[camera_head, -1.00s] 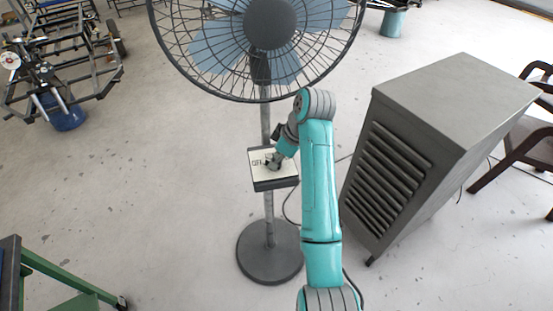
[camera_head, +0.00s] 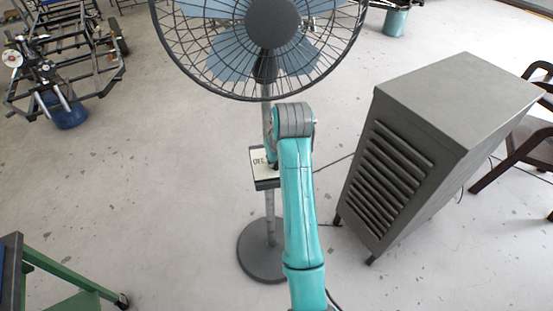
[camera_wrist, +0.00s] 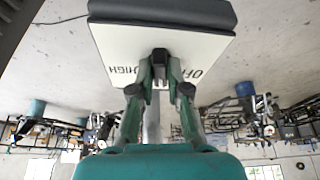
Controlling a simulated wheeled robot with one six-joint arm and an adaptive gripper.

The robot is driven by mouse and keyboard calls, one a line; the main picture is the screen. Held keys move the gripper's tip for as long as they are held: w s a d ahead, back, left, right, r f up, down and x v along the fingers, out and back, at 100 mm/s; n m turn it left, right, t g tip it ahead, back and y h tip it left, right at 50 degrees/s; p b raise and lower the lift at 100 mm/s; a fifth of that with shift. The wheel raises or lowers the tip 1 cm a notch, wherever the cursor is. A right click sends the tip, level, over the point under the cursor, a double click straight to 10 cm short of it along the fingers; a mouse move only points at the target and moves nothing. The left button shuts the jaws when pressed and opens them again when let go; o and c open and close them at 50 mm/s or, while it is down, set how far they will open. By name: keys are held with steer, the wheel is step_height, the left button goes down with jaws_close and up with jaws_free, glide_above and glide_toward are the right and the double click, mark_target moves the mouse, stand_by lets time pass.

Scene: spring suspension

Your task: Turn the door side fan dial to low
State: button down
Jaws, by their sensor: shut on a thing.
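The pedestal fan (camera_head: 272,22) stands ahead of me, with a small control box (camera_head: 262,167) on its pole. In the wrist view the box's white panel (camera_wrist: 112,42) appears upside down, with "HIGH" to the left and "OFF" to the right of the dial. The dark dial (camera_wrist: 160,54) sits between the fingertips of my gripper (camera_wrist: 160,76), which is shut on it. Its pointer and any "LOW" mark cannot be made out. In the head view my arm hides the gripper, the dial and the right part of the panel.
A grey louvred cabinet (camera_head: 455,100) stands close at the right, with a brown chair (camera_head: 525,140) beyond it. A green-legged table (camera_head: 65,290) is at the lower left. The floor left of the fan is clear.

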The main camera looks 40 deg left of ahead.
steer(key=shift+m, duration=0.8)
steer(key=shift+h, duration=0.3)
steer(key=c, duration=1.1)
jaws_free()
steer(key=shift+c, duration=0.2)
steer(key=shift+r+t, duration=0.1)
steer(key=shift+t, duration=0.2)
steer(key=v, duration=0.7)
steer(key=shift+s, duration=0.1)
